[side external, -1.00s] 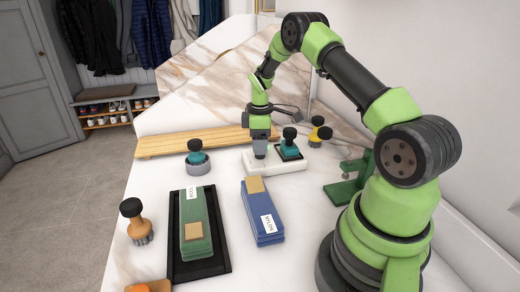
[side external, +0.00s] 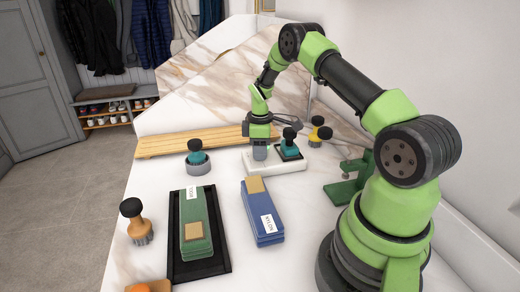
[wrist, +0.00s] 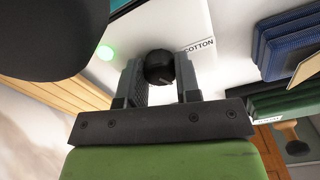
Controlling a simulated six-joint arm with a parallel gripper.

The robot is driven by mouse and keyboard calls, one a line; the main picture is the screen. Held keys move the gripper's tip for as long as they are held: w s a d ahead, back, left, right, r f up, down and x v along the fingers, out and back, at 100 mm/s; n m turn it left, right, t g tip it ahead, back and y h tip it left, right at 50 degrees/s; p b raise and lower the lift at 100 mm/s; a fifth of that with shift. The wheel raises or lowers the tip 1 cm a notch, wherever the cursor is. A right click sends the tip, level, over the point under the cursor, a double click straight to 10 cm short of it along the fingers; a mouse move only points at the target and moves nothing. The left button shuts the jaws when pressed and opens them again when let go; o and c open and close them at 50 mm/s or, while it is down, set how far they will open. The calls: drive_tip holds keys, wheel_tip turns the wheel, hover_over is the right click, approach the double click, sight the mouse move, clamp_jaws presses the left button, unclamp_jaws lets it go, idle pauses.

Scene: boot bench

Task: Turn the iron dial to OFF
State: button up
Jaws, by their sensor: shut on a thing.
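The iron station is a white base (side external: 290,166) with a teal iron (side external: 289,152) with a black knob on its right part. My gripper (side external: 260,155) points down over the left part of the base. In the wrist view, a round black dial (wrist: 159,68) sits between the fingertips of my gripper (wrist: 160,82), which is shut on it. The word COTTON is printed on the white base beside the dial. A green light (wrist: 105,52) glows on the base. The dial's pointer mark and an OFF label cannot be made out. In the side view the gripper hides the dial.
A wooden board (side external: 185,145) lies behind. A teal knobbed tool on a grey holder (side external: 199,168) stands left. A green block in a black tray (side external: 177,250) and a blue block (side external: 262,212) lie in front. A green press (side external: 350,185) and a yellow tool (side external: 319,132) are at right.

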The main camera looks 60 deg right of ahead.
drive_tip(key=shift+m, duration=0.3)
drive_tip(key=m, duration=0.5)
drive_tip(key=shift+m, duration=0.4)
drive_tip(key=m, duration=1.1)
drive_tip(key=shift+m, duration=0.4)
drive_tip(key=m, duration=0.5)
drive_tip(key=shift+m, duration=0.4)
drive_tip(key=o, duration=0.9)
